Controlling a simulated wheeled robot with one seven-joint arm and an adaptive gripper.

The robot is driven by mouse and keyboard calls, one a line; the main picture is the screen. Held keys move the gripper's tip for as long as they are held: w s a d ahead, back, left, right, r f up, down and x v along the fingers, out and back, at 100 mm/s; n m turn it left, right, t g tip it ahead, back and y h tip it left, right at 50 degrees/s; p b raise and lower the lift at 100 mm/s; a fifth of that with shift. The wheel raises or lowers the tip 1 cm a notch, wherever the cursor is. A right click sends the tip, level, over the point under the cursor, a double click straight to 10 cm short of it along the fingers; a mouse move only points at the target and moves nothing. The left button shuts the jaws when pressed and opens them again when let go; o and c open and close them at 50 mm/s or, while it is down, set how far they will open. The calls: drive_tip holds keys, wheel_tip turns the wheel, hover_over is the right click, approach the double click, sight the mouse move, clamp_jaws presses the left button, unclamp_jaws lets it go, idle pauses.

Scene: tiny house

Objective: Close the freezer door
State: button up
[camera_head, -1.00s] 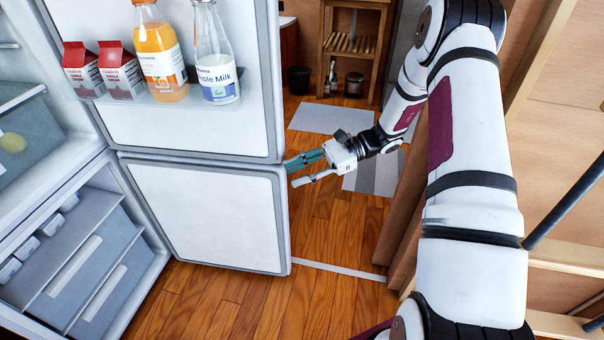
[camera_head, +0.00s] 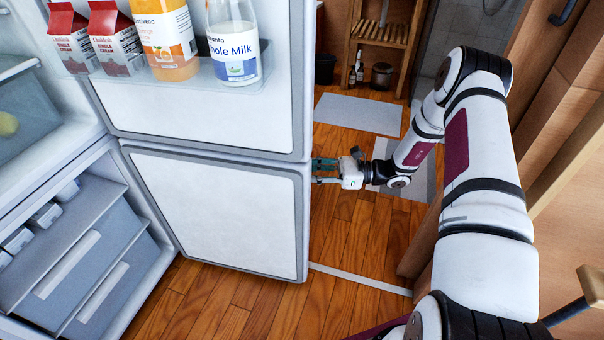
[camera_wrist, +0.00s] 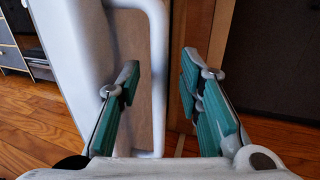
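The freezer door (camera_head: 218,222) is the lower door of the fridge and stands wide open, its white inner panel facing the head camera. The freezer compartment (camera_head: 75,262) with grey drawers is at the lower left. My gripper (camera_head: 322,172) is at the door's free edge, near its top right corner. I cannot tell whether a finger touches the door.
The upper fridge door (camera_head: 205,115) is also open and holds cartons, an orange bottle and a milk bottle (camera_head: 232,45). Wooden panelling (camera_head: 440,225) stands close on the right. Wooden floor (camera_head: 350,240) is clear between them. A wooden rack (camera_head: 385,35) stands at the back.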

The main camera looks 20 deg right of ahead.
drive_tip(key=shift+x, duration=1.1)
clamp_jaws()
